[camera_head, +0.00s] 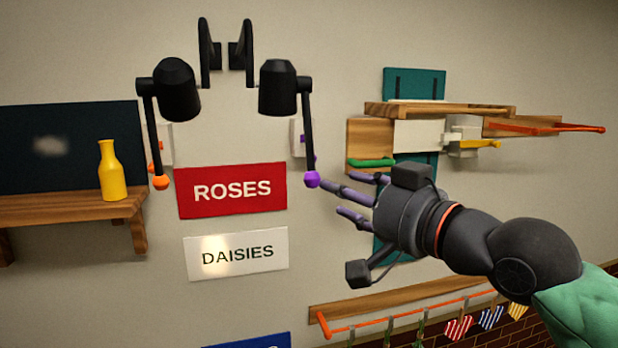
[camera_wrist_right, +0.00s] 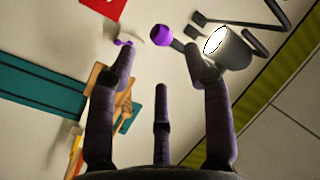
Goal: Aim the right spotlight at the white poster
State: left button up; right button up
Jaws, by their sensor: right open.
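The right spotlight (camera_head: 278,87) is a black lamp on the wall with a black lever ending in a purple ball (camera_head: 312,179). Its lit face shows in the right wrist view (camera_wrist_right: 215,40). The white poster (camera_head: 262,256) reads DAISIES and hangs below the red ROSES poster (camera_head: 232,190). A bright patch lies on its left part. My right gripper (camera_head: 340,193) is open, its fingers pointing at the purple ball. In the right wrist view the ball (camera_wrist_right: 161,36) sits ahead of the spread fingers, seemingly not gripped; contact cannot be told. My left gripper is out of view.
The left spotlight (camera_head: 176,90) has a lever with an orange ball (camera_head: 160,182). A yellow bottle (camera_head: 111,172) stands on a wooden shelf (camera_head: 70,207) at left. Wooden shelves (camera_head: 440,108) are at right, above my arm. A rail with striped tags (camera_head: 459,328) runs below.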

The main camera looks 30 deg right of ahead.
aim_at(318, 182)
jog(key=w, duration=0.3)
jog(key=w+a, duration=0.1)
jog(key=w, duration=0.2)
jog(key=w+p, duration=0.1)
jog(key=w, duration=0.2)
jog(key=shift+a, duration=0.15)
grip_shut()
